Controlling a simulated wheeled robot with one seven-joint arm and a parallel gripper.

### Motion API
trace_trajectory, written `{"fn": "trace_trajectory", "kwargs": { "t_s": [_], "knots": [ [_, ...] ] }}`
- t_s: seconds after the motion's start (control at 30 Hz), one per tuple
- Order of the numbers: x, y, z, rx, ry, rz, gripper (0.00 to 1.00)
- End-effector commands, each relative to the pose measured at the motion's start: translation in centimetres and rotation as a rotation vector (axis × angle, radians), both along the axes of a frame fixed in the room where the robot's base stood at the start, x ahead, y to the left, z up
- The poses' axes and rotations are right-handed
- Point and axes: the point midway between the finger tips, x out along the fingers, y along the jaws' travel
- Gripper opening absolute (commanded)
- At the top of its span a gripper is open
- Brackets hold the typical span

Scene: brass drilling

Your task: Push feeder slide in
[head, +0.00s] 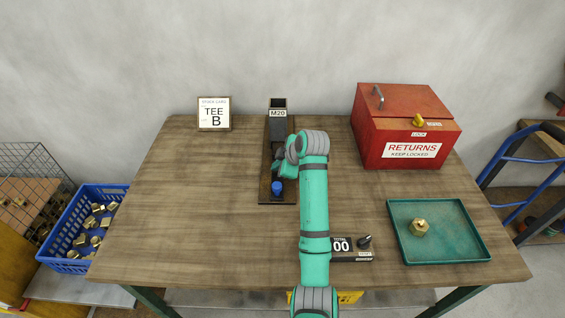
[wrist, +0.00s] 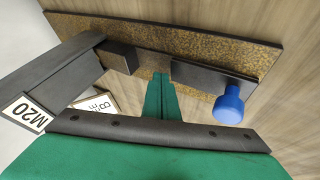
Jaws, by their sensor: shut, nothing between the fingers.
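The feeder has a dark base board (head: 265,150) running front to back on the table, with a grey M20 magazine (head: 278,122) upright at its far end. Its dark slide (wrist: 208,78) carries a blue knob (head: 277,188), which also shows in the wrist view (wrist: 228,106). A stretch of bare brown board separates the slide from a small dark block (wrist: 118,57) beside the magazine. My gripper (wrist: 160,76) is shut and empty, its green fingertips over that stretch, near the slide's end. Whether they touch anything I cannot tell. In the head view my arm partly hides the feeder.
A red RETURNS box (head: 405,130) stands at the back right. A green tray (head: 455,250) with a brass fitting (head: 419,228) lies front right. A counter box (head: 350,255) with a dark knob sits near the front edge. The left table is clear.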

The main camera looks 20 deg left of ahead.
Motion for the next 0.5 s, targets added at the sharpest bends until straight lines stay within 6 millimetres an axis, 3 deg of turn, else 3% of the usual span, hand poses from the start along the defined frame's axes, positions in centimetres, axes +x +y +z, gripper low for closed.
{"fn": "trace_trajectory", "kwargs": {
  "t_s": [0.2, 0.5],
  "knots": [
    [2.6, 0.9, -0.3, 0.0, 0.0, -0.001, 0.0],
    [4.0, 1.2, -0.3, 0.001, -0.001, -0.002, 0.0]
  ]
}}
